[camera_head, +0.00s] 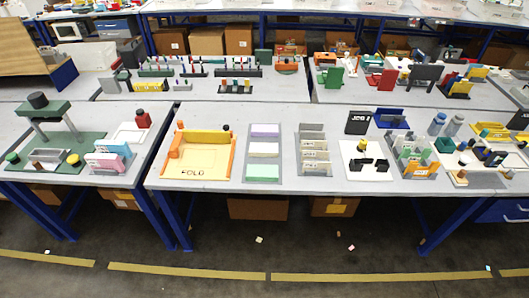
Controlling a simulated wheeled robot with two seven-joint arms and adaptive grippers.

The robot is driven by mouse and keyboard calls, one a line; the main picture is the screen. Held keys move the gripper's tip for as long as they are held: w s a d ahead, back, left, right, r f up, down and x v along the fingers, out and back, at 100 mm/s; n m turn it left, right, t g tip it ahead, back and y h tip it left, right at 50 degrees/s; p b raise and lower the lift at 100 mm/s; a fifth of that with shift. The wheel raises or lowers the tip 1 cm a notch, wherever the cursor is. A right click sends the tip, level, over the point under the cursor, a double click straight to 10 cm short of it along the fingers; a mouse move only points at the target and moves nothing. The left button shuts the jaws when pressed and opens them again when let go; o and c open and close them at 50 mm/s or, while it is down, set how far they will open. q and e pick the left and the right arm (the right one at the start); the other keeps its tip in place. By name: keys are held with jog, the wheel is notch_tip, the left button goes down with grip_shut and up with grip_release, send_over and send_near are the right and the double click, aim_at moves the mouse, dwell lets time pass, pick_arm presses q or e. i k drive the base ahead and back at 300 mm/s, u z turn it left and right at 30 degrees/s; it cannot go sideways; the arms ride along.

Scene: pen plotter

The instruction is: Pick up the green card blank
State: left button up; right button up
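The green card blank (264,172) lies flat in the nearest compartment of a grey rack (249,150) on the front table, close to the table's front edge. A white card blank (264,149) lies in the middle compartment and a lilac one (265,130) in the far compartment of the same rack. Neither of my grippers shows in the head view, so their state is hidden.
An orange FOLD fixture (199,172) stands left of the rack, and a grey slotted stand (313,165) stands right of it. A white board with black parts (365,161) is farther right. Narrow table strips separate these. The floor in front is mostly clear, with small scraps.

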aim_at(266, 173)
jog(key=k, duration=0.35)
jog(key=z, duration=1)
jog(key=i, duration=1.7)
jog(key=u, duration=0.8)
